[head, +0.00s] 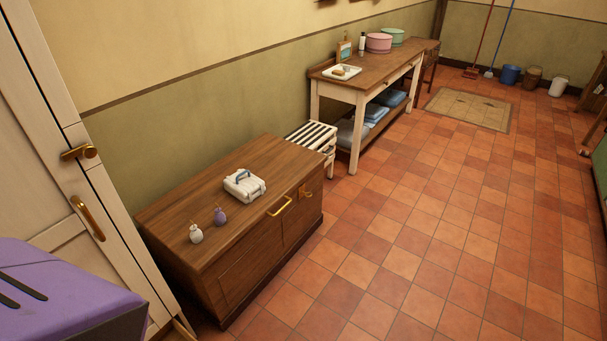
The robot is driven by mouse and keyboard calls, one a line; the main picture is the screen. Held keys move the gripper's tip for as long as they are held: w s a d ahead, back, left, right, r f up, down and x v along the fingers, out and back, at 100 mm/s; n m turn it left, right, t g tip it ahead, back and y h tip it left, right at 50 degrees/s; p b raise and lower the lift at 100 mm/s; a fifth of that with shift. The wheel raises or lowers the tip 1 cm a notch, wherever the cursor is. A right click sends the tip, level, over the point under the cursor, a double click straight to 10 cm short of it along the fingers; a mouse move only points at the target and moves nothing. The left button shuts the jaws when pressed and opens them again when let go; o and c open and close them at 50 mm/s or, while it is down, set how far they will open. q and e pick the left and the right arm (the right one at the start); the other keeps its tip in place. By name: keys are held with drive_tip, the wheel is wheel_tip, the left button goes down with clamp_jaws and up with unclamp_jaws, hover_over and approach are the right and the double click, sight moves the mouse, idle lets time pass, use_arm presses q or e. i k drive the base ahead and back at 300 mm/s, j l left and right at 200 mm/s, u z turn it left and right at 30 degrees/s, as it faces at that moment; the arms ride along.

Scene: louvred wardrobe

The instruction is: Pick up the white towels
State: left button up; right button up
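A small white bundle (245,185) with bluish-grey parts lies on top of the low brown wooden cabinet (250,157). It may be the folded white towels, but it is too small to tell for sure. Nothing is touching it from above. Neither of my grippers shows in the head view.
A table (385,66) and a slatted white stool (313,137) stand beyond. The tiled floor (430,240) at right is clear.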

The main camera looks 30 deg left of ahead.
sight(245, 186)
drive_tip(key=i+l+u, duration=0.1)
drive_tip(key=i, duration=0.4)
drive_tip(key=i+l, duration=0.1)
drive_tip(key=i, duration=0.35)
drive_tip(key=i+l+u, duration=0.15)
drive_tip(key=i, duration=0.35)
drive_tip(key=i+j+u, duration=0.15)
drive_tip(key=i+u, duration=0.55)
drive_tip(key=u, duration=0.2)
drive_tip(key=i+u, duration=0.7)
drive_tip(key=i+l+u, duration=0.1)
drive_tip(key=i+u, duration=0.2)
drive_tip(key=i, duration=0.1)
